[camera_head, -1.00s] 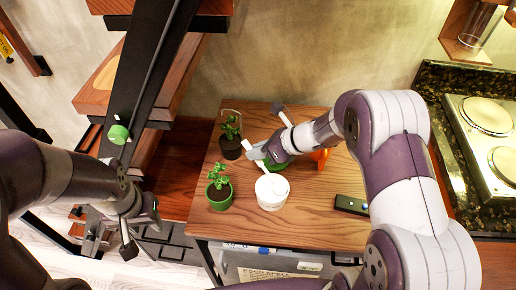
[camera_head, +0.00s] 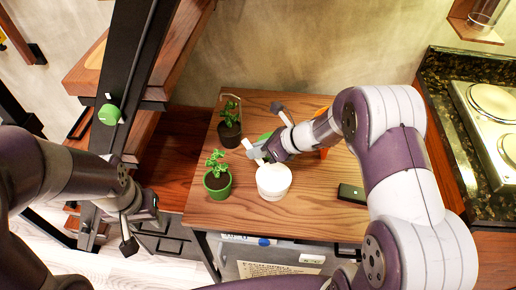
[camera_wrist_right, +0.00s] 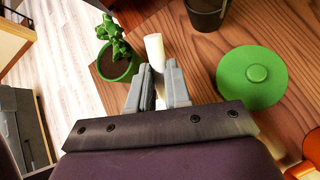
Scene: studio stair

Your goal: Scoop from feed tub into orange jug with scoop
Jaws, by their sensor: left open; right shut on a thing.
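My right gripper (camera_head: 261,156) is shut on a white handle, which I take as the scoop (camera_head: 248,148); in the right wrist view the handle (camera_wrist_right: 154,50) stands up between the fingers. The gripper is just above the back rim of a white tub (camera_head: 273,184), probably the feed tub. The scoop's lower end is hidden, so I cannot tell whether it is inside. The orange jug (camera_head: 324,152) is mostly hidden behind my right arm; orange also shows in the right wrist view's lower right corner (camera_wrist_right: 304,171). My left gripper (camera_head: 138,232) is open and empty, left of the table.
A green-potted plant (camera_head: 217,183) stands close left of the tub, and a dark-potted plant (camera_head: 229,132) behind it. A green round lid-like disc (camera_wrist_right: 252,77) lies near the right gripper. A dark box (camera_head: 351,193) lies right. A hob (camera_head: 492,105) stands far right.

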